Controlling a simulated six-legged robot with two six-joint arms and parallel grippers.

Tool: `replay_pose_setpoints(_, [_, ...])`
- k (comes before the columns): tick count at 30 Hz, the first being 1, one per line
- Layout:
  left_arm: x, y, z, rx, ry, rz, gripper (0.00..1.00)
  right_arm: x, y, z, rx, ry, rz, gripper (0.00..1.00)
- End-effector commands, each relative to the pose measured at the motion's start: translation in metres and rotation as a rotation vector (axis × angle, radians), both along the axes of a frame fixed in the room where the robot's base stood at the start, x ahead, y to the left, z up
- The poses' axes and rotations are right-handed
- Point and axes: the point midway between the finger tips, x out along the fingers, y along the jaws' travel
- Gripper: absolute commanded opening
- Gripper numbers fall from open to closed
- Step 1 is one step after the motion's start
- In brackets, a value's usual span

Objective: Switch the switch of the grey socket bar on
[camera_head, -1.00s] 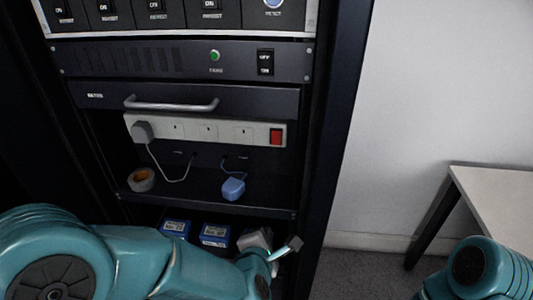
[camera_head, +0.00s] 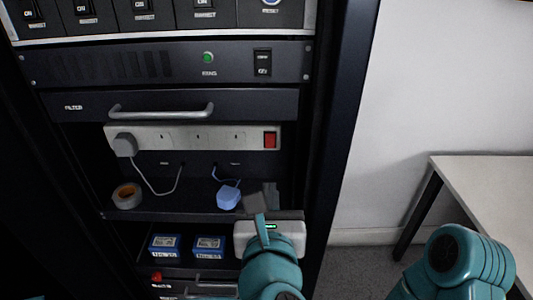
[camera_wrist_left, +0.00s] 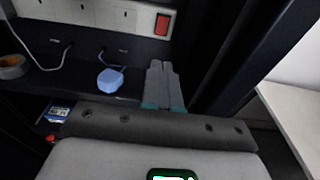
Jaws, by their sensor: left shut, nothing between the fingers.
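The grey socket bar (camera_head: 185,138) is fixed in the rack under a drawer handle. Its red switch (camera_head: 270,140) is at the right end, and the switch also shows in the left wrist view (camera_wrist_left: 163,25). A grey plug (camera_head: 125,145) sits in the bar's left end. I cannot tell the switch's position. My left gripper (camera_head: 255,200) is below the switch, in front of the shelf's right part, touching nothing that I can see. In the left wrist view its fingers (camera_wrist_left: 162,75) are together, empty, pointing up below the switch. My right gripper is out of view.
A blue plug (camera_head: 229,196) and a tape roll (camera_head: 127,195) lie on the shelf (camera_head: 170,214). Two blue boxes (camera_head: 165,246) stand on the level below. A rack post (camera_head: 338,130) rises to the right. A pale table (camera_head: 495,190) stands farther right.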

Motion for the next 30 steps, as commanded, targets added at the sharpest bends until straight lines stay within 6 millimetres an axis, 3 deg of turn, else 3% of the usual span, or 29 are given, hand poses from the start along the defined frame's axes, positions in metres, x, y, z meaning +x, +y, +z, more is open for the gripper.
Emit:
replay_pose_setpoints(8, [0.006,-0.001,-0.001,0.003,0.001,0.0,0.0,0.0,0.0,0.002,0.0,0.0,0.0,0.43])
replay_pose_setpoints(24, [0.112,0.003,-0.012,0.005,0.003,-0.001,0.0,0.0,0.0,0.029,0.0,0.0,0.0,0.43])
replay_pose_setpoints(30, [0.135,0.002,-0.015,0.005,0.002,-0.002,0.0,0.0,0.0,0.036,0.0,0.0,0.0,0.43])
